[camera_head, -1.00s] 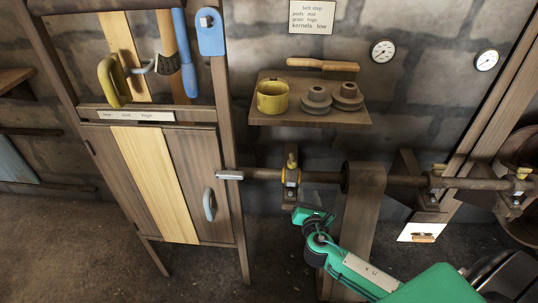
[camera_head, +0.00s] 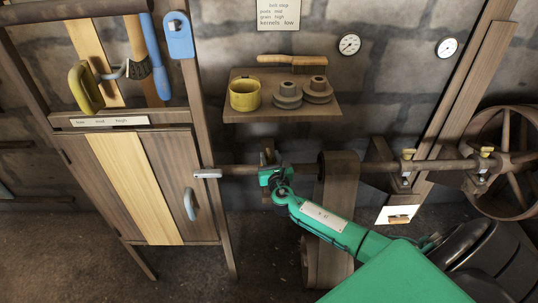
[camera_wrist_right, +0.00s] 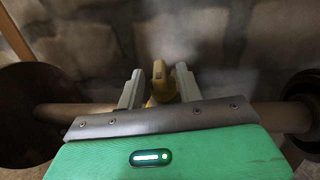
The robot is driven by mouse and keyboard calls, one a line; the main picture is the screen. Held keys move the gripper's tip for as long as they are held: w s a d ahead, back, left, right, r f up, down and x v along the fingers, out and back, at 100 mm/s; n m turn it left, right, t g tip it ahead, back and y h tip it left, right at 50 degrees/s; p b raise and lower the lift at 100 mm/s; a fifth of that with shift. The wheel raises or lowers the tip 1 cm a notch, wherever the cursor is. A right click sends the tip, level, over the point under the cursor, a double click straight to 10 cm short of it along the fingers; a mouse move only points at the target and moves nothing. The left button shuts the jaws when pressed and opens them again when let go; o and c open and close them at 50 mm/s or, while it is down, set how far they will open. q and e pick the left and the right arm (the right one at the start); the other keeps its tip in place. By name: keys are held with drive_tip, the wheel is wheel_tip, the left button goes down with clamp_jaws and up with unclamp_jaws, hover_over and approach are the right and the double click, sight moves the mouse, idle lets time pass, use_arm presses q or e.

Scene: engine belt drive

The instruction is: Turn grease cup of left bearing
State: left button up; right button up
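The left bearing's yellow grease cup (camera_wrist_right: 159,78) stands above the shaft in the right wrist view. My right gripper (camera_wrist_right: 160,83) is open, with one finger on each side of the cup. Narrow gaps seem to show between the cup and the fingers. In the head view my right gripper (camera_head: 266,174) is at the left bearing and hides most of it and its cup. The horizontal shaft (camera_head: 235,170) runs through there. My left gripper is in neither current view.
A broad belt and pulley (camera_head: 338,185) sit just right of the gripper. Two more bearings with yellow cups (camera_head: 407,155) (camera_head: 486,152) are farther right, near a spoked wheel (camera_head: 510,150). A wooden cabinet (camera_head: 140,185) stands left.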

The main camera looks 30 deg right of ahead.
use_arm(q)
drive_tip(key=shift+r, duration=0.3)
use_arm(e)
drive_tip(key=shift+x, duration=1.15)
drive_tip(key=shift+c, duration=0.5)
clamp_jaws()
